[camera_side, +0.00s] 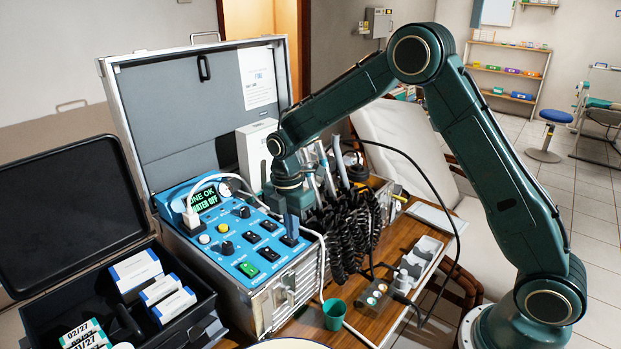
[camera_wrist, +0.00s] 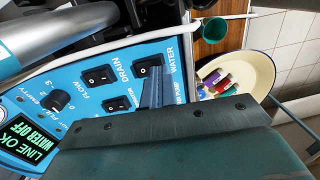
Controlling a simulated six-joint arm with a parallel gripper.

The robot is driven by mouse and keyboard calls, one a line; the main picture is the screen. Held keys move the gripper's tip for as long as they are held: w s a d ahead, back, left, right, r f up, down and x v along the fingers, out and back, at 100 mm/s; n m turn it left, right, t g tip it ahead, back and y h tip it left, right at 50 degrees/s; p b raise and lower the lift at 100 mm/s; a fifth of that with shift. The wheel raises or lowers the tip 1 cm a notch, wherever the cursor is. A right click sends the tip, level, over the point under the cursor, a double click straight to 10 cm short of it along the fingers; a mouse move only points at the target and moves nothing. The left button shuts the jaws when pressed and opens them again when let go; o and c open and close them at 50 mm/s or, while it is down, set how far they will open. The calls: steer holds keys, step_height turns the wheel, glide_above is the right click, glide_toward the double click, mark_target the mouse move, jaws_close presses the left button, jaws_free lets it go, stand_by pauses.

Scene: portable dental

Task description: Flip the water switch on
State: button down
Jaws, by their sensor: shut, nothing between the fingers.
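The blue control panel (camera_side: 215,222) sits in the open metal case. Its small screen (camera_side: 207,197) reads "WATER OFF"; in the wrist view the screen (camera_wrist: 28,139) reads "LINE OK, WATER OFF". The black water switch (camera_wrist: 148,62) is a rocker beside the printed word WATER. My gripper (camera_side: 291,236) points down over the panel's right corner, its fingers shut and empty. In the wrist view the fingertips of my gripper (camera_wrist: 152,74) are right at the water switch and hide part of it. I cannot tell whether they touch it.
Other rockers, including a lit green one (camera_side: 248,269), and knobs (camera_side: 227,248) lie close by. White cables cross the panel. Black coiled hoses (camera_side: 345,235) hang right of it. A green cup (camera_side: 334,313) stands in front, and an open black box (camera_side: 120,290) is at left.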

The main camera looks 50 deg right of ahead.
mark_target(285, 236)
steer(key=shift+f, duration=0.35)
steer(key=shift+s+f, duration=0.15)
steer(key=shift+f, duration=0.1)
stand_by(0.4)
steer(key=shift+w+r, duration=0.25)
steer(key=shift+w, duration=0.65)
steer(key=shift+r, duration=0.15)
step_height(285, 236, up, 14)
steer(key=shift+w, duration=0.45)
